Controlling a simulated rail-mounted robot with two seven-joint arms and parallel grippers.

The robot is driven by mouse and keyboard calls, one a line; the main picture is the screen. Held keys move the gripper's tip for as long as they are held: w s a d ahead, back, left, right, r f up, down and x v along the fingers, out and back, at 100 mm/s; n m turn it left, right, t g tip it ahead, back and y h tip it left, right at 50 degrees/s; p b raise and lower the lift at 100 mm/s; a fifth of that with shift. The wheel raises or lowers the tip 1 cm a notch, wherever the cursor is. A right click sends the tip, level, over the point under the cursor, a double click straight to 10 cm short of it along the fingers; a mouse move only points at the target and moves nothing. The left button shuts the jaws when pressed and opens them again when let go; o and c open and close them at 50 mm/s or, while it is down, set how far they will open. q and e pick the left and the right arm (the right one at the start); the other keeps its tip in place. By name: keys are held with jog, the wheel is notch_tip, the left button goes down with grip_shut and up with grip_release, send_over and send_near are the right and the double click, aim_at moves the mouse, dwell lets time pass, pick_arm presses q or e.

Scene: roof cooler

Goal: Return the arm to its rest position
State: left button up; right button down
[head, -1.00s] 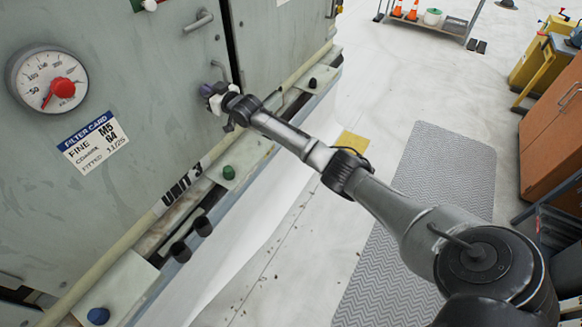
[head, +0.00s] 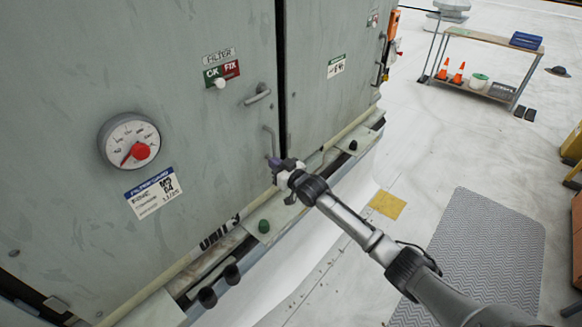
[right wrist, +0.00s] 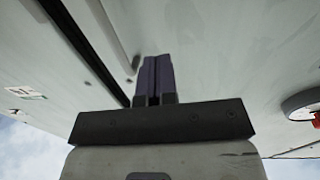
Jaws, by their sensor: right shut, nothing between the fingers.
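My right arm (head: 350,225) reaches in from the lower right, stretched out toward the cabinet. My left gripper is not in view.
A round gauge (head: 130,141) with a red centre, a filter card (head: 154,193) and an OK/FIX slider (head: 221,75) are on the cabinet. A ledge with dark knobs (head: 207,297) runs below. A grey mat (head: 480,250) and a bench (head: 490,40) with cones are at right.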

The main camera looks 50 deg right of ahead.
jog(key=shift+s+d+r, duration=0.1)
jog(key=shift+s, duration=1.35)
jog(key=shift+s+d, duration=0.1)
jog(key=shift+s, duration=1.3)
